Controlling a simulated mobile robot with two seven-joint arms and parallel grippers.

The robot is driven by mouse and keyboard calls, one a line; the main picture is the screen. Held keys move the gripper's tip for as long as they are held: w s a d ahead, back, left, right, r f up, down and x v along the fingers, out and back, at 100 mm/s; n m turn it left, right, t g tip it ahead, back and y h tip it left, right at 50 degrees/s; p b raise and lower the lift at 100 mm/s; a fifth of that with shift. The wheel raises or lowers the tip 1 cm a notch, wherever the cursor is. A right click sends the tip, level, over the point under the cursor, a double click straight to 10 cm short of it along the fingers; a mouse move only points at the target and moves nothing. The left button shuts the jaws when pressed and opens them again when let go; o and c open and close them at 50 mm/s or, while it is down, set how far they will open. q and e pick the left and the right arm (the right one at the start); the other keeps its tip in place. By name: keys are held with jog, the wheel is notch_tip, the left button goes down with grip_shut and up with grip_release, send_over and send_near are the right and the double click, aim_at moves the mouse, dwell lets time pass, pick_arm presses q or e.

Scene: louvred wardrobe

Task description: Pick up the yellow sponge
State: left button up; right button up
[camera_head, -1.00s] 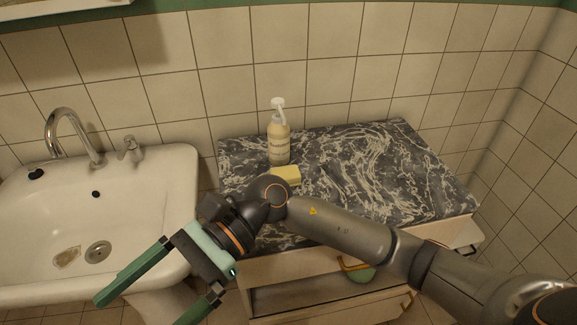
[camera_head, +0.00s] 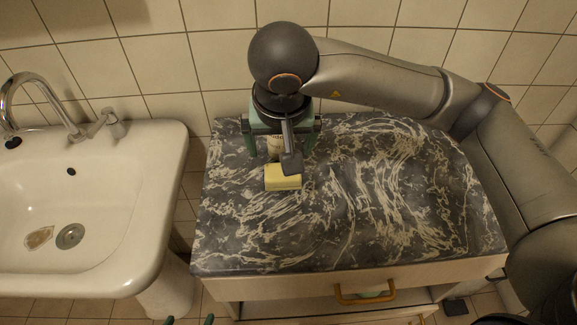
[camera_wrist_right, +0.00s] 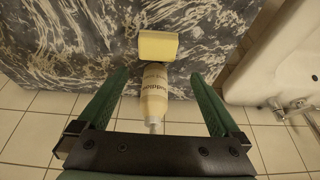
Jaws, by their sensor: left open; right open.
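The yellow sponge (camera_head: 283,177) lies on the dark marbled cabinet top (camera_head: 370,210), in front of the pump bottle (camera_head: 274,147). My right gripper (camera_head: 281,145) points down over the bottle, just behind the sponge, open with nothing held. In the right wrist view the sponge (camera_wrist_right: 158,46) sits beyond the open fingertips (camera_wrist_right: 158,76). The bottle (camera_wrist_right: 154,96) shows between the fingers there. In the head view the gripper and wrist hide most of the bottle. Only the fingertips of my left gripper (camera_head: 190,320) show at the bottom edge, apart and empty.
A white sink (camera_head: 90,210) with a chrome faucet (camera_head: 40,90) stands to the left, across a narrow gap. A tiled wall (camera_head: 165,60) rises close behind the bottle. The cabinet top right of the sponge is clear. A drawer handle (camera_head: 364,296) juts from the front.

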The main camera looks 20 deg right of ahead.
send_over(282, 175)
jog(key=f, duration=0.5)
jog(key=shift+s+f, duration=0.2)
jog(key=shift+f, duration=0.05)
jog(key=shift+w+f, duration=0.2)
jog(key=shift+f, duration=0.35)
jog(key=x, duration=0.5)
jog(key=shift+w+d, duration=0.2)
pick_arm(q)
jog(key=shift+s+f, duration=0.2)
jog(key=shift+f, duration=0.05)
pick_arm(e)
jog(key=shift+c, duration=0.2)
